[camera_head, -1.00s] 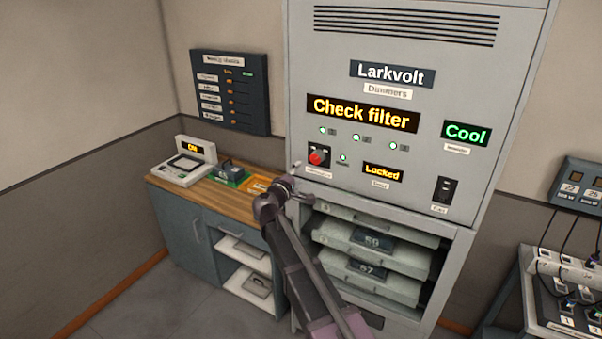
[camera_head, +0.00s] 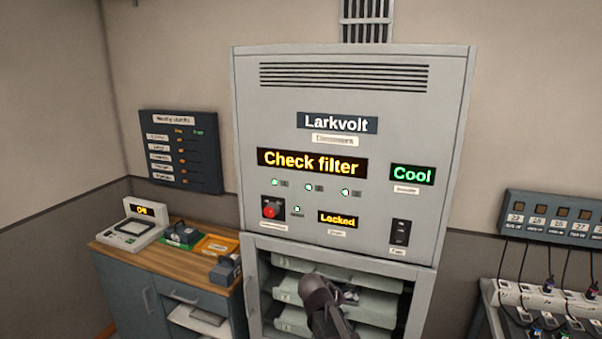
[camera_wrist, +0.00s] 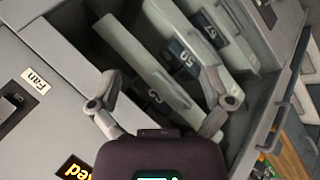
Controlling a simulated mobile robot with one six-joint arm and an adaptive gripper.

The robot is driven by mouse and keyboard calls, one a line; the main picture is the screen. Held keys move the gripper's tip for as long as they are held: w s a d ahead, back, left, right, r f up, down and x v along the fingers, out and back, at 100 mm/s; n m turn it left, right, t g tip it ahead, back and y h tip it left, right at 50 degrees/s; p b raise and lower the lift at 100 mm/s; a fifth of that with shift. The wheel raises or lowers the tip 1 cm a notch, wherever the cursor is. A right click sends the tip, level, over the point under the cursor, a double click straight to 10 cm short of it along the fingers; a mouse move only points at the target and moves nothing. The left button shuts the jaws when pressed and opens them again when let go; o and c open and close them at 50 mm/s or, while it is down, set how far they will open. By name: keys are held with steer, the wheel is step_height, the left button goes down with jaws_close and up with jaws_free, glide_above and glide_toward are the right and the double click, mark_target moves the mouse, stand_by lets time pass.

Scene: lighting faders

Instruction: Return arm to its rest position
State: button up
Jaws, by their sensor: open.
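My gripper (camera_wrist: 165,88) shows in the wrist view with its two fingers spread apart and nothing between them. Behind it is the open bay of the dimmer cabinet with pale modules (camera_wrist: 160,75) marked with number plates. In the head view, my arm rises from the bottom edge in front of the cabinet's lower bay and hides part of the modules (camera_head: 290,290). The gripper fingers cannot be made out there. The dimmer cabinet (camera_head: 350,85) reads "Check filter", "Cool" and "Locked".
A wooden counter (camera_head: 165,262) at left holds a console (camera_head: 130,233) with a lit display, a green tray (camera_head: 180,237), an orange tray (camera_head: 216,245) and a dark block (camera_head: 226,268). At right, a rack (camera_head: 530,299) holds plugs and cables under a wall panel (camera_head: 550,215).

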steer(key=s+d+f+m+g+y+b, duration=0.1)
steer(key=s+d+f+m+g+y, duration=0.1)
steer(key=s, duration=0.6)
steer(key=s+d+f+m+g+y+b, duration=0.1)
steer(key=s+d+f+g+y, duration=0.1)
steer(key=s, duration=0.6)
step_height(320, 180, down, 4)
steer(key=g+y, duration=0.1)
steer(key=y, duration=0.1)
steer(key=shift+s+d+r+m+y, duration=0.2)
steer(key=shift+d+m+y, duration=0.1)
steer(key=shift+m, duration=0.1)
steer(key=shift+w+a, duration=0.1)
steer(key=c, duration=0.6)
